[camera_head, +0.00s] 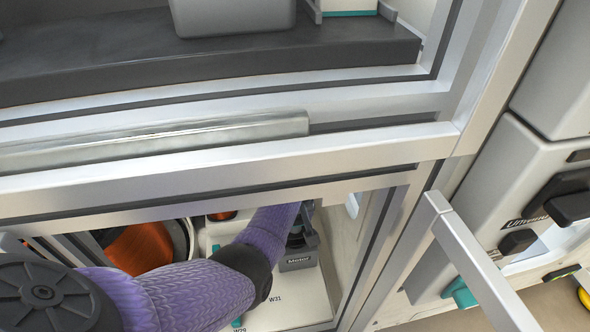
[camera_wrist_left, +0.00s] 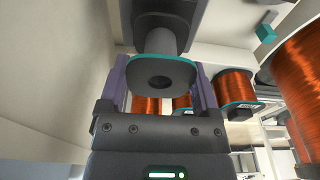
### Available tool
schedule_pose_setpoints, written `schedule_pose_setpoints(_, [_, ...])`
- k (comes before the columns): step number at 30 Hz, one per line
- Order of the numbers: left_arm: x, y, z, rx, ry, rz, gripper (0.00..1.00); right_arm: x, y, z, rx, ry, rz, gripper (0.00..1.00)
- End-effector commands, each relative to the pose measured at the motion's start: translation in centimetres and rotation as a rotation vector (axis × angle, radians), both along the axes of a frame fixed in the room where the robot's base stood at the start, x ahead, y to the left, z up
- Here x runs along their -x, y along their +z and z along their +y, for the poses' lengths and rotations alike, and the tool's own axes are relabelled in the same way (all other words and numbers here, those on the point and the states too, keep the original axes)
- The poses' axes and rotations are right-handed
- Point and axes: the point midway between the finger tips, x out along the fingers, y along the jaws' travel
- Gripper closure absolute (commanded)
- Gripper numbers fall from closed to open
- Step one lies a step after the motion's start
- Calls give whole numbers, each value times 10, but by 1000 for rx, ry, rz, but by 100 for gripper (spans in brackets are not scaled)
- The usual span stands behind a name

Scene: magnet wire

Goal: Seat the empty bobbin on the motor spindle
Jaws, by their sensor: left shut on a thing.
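In the left wrist view my left gripper (camera_wrist_left: 161,78) is shut on the empty bobbin (camera_wrist_left: 178,68), grey-cored with a teal end flange and a dark centre hole. The flange sits between the two fingers and faces the wrist camera. A dark grey block (camera_wrist_left: 172,8) lies just beyond the core; whether the bobbin touches it cannot be told. In the head view the motor (camera_head: 298,263), a dark unit with a "Motor" label, stands inside the enclosure. My purple left forearm reaches to it and mostly hides the gripper. The spindle is not clearly visible. My right gripper is not in view.
A large copper-wound spool (camera_head: 137,246) stands left of the motor; other copper spools (camera_wrist_left: 235,86) show in the left wrist view. A metal frame bar (camera_head: 230,165) crosses above my arm. An upright post (camera_head: 385,235) bounds the right side. A pale base plate (camera_head: 300,308) lies before the motor.

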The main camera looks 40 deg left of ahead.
Motion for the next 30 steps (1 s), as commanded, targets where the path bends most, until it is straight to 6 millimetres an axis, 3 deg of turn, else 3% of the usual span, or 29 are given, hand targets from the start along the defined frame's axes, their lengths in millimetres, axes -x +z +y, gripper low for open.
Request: schedule_pose_setpoints(30, [0, -21, 0, -1, 0, 1, 76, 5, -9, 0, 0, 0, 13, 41])
